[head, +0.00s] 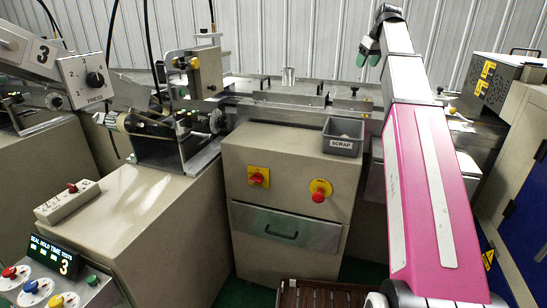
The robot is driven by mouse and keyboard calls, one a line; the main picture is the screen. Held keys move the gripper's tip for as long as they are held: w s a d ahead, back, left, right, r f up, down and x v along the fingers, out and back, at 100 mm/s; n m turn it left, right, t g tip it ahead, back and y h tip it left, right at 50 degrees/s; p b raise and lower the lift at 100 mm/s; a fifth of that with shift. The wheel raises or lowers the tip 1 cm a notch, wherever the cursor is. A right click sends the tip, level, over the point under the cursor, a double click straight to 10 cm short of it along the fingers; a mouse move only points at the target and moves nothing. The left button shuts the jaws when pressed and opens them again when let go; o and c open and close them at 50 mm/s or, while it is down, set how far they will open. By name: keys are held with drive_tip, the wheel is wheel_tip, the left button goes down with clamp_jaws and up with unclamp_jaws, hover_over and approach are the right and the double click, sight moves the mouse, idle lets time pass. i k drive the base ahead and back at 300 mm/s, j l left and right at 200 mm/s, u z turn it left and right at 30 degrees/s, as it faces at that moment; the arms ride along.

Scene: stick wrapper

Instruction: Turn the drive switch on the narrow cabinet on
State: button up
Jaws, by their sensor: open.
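The narrow cabinet (285,160) is beige and stands in the middle of the head view, with a drawer below. On its upper front left is a switch (257,178) with a red knob on a yellow square plate, which looks like the drive switch. The knob's exact setting is too small to tell. My gripper (367,59) has green fingertips and is open. It is at the upper right, far above and to the right of the switch, apart from it and holding nothing I can see.
A red push button (319,196) on a yellow plate sits right of the switch. A grey scrap bin (343,137) is at the cabinet's top right edge. A slatted platform (318,294) lies below. A rotary press switch (95,80) and a button panel (45,287) are at left.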

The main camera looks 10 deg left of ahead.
sight(258, 178)
drive_tip(key=k, duration=1)
